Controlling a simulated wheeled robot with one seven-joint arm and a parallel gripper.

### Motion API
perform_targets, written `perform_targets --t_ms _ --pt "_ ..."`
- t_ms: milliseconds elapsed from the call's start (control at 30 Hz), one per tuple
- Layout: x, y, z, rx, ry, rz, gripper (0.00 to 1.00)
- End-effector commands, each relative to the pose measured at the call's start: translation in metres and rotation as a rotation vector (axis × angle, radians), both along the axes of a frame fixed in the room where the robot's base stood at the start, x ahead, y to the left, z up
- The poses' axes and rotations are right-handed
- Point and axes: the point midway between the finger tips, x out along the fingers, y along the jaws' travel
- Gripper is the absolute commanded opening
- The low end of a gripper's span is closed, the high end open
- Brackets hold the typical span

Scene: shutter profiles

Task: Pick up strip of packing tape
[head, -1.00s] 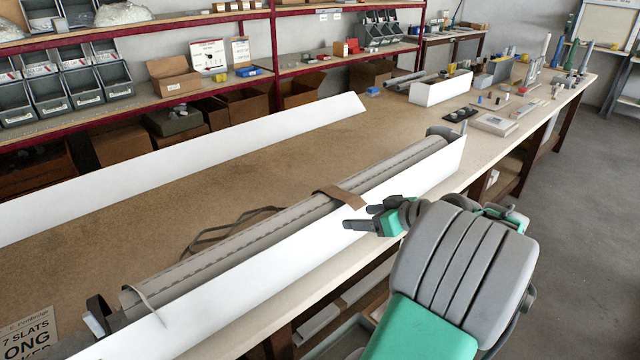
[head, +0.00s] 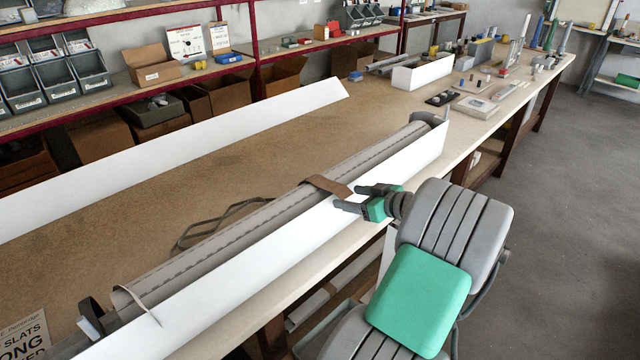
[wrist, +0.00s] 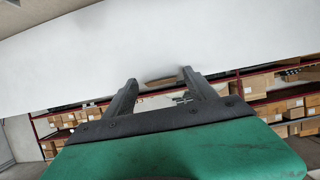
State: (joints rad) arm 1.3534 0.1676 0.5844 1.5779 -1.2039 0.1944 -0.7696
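The strip of packing tape (head: 324,185) is brown and lies across the long grey rolled shutter profile (head: 250,232), with one end reaching over the near white panel. My gripper (head: 346,198) is at that near end, its two dark fingers apart, one on each side of the tape's end. In the wrist view the fingers of my gripper (wrist: 159,79) are spread, and a small brownish edge (wrist: 160,81), probably the tape, shows between the tips. I cannot tell whether either finger touches it.
The near white panel (head: 270,285) runs along the bench just under my gripper. Another white panel (head: 190,150) lies farther back. A loose grey strap (head: 205,222) lies behind the roll. The bench top (head: 120,225) between them is mostly clear. Shelves with boxes stand behind.

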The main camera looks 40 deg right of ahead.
Motion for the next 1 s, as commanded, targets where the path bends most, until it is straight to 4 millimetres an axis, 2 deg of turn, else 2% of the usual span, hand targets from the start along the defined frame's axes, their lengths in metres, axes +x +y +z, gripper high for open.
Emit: perform_targets --t_ms 67,700,1000 --pt "-0.0001 0.0001 0.0001 0.000 0.000 0.000 0.58" --pt "-0.0001 0.0003 0.0003 0.000 0.000 0.001 0.05" --pt "0.0000 0.0001 0.0030 -0.001 0.000 0.000 0.05"
